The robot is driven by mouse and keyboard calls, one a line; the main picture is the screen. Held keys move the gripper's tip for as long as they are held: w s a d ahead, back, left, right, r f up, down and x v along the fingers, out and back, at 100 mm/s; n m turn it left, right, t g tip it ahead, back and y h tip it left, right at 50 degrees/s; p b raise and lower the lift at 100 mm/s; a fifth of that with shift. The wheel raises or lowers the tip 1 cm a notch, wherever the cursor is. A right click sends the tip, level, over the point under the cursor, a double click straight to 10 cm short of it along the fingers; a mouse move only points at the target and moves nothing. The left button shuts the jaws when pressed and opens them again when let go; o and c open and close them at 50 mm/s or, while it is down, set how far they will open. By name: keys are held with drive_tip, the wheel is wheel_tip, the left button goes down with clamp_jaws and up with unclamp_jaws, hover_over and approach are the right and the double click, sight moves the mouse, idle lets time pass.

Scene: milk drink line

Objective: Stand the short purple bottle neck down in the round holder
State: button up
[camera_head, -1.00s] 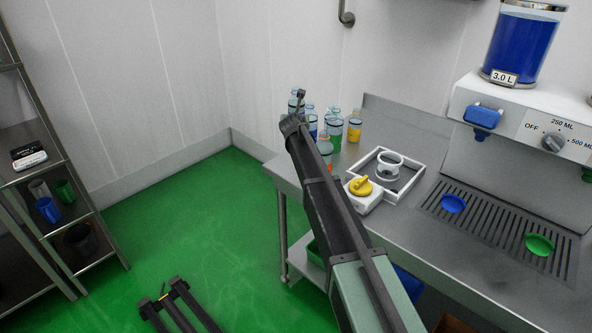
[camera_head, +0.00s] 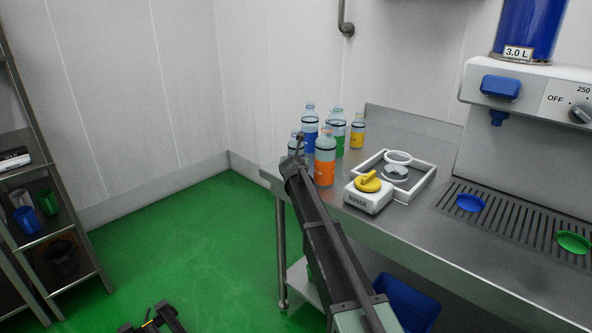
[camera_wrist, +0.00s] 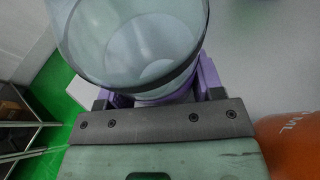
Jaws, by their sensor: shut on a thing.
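The short purple bottle (camera_wrist: 140,45) is clear with purple around it. It fills the top of the wrist view with one round end towards the camera. My gripper (camera_wrist: 155,92) is shut on it. In the body camera view my gripper (camera_head: 296,158) is at the left end of the counter, beside the orange bottle. The held bottle (camera_head: 293,143) is partly hidden there, and its neck direction cannot be told.
The orange bottle (camera_head: 325,163) stands close to my gripper. Blue (camera_head: 310,135), green (camera_head: 339,138) and yellow (camera_head: 357,132) bottles stand behind. A white RINSE box (camera_head: 368,198) with a yellow knob is in front of the tray. The dispenser (camera_head: 540,85) stands right.

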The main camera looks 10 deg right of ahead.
drive_tip(key=shift+f, duration=0.1)
drive_tip(key=o, duration=0.9)
drive_tip(key=shift+s+r, duration=0.2)
drive_tip(key=shift+r, duration=0.15)
drive_tip(key=p+v, duration=0.4)
drive_tip(key=v, duration=0.7)
drive_tip(key=shift+s+p, duration=0.2)
drive_tip(key=shift+p, duration=0.1)
